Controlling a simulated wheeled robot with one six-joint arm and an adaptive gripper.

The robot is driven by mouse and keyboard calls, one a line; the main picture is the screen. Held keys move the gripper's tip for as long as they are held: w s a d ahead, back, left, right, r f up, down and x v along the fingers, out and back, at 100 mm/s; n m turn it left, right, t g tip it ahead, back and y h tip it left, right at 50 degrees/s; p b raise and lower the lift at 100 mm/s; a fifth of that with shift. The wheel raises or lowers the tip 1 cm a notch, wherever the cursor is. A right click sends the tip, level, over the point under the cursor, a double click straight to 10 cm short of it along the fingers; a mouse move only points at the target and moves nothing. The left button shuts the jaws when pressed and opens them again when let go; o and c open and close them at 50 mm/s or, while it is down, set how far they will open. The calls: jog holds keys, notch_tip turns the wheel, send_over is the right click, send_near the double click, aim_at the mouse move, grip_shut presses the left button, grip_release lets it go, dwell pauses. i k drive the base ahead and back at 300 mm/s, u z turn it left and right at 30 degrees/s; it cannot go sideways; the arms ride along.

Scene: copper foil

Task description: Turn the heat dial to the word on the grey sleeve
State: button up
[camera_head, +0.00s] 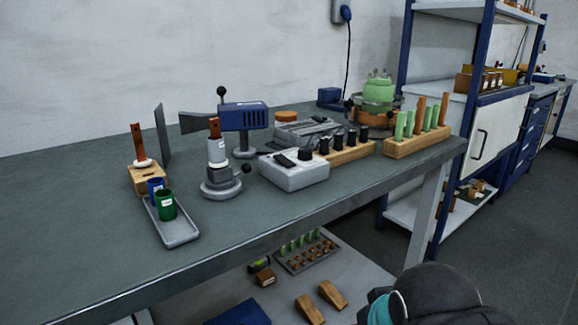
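A grey sleeve (216,151) stands upright on a round grey base, with a copper-coloured strip rising out of its top. It carries a pale label whose word is too small to read. To its right on the bench is a light grey control box (293,176) with a black knob (305,154), which looks like the heat dial. The dial's pointer direction and any words around it cannot be made out. My gripper is not in view; only a dark part of my arm with a teal ring shows at the bottom right.
The bench (100,230) also holds a tray (180,232) with blue and green cups, a blue heater-like unit (243,116), a wooden rack (347,152) of black-topped pieces and a rack (415,142) of green and copper rods. The bench's front left is clear.

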aim_at(305, 154)
jog(key=z, duration=1.95)
jog(key=i, duration=1.35)
jog(key=u, duration=3.95)
jog(key=i, duration=0.5)
jog(key=u, duration=0.05)
